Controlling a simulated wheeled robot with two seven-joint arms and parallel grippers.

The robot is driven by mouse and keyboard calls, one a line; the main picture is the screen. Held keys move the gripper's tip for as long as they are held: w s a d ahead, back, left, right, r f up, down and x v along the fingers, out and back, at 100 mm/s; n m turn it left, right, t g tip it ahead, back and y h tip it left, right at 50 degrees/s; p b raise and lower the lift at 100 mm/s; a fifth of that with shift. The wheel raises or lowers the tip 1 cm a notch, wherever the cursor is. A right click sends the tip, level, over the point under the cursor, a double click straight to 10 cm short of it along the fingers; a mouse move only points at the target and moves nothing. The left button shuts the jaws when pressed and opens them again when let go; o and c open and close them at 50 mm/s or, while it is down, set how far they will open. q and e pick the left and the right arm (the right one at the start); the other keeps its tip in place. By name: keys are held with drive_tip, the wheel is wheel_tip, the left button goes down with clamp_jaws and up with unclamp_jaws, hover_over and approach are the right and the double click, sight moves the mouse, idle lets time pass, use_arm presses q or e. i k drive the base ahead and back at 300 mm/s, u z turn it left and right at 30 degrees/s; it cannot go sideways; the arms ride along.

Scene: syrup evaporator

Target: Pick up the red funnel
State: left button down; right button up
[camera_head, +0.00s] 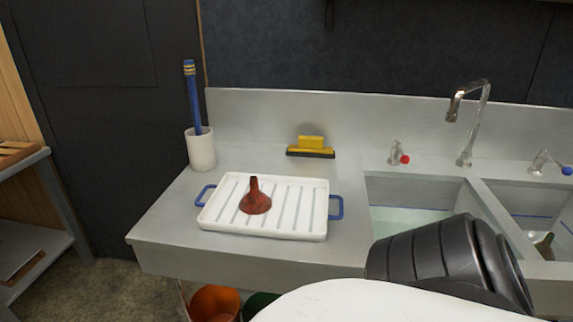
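The red funnel (256,198) sits upside down, wide end down and narrow spout up, on a white ribbed tray (310,222) with blue handles. The tray lies on the grey metal counter left of the sink. Nothing touches or covers the funnel. Part of my own arm, black and white, reaches in at the lower right, in front of the sink. Neither gripper's fingers show in the head view.
A white cup (201,149) holding a blue stick stands behind the tray at left. A yellow-and-black brush (311,147) stands behind it. A faucet (468,125) and two basins are at right. An orange bucket (214,302) is below the counter.

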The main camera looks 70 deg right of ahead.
sight(255, 202)
drive_tip(key=k, duration=0.25)
drive_tip(key=z, duration=1.2)
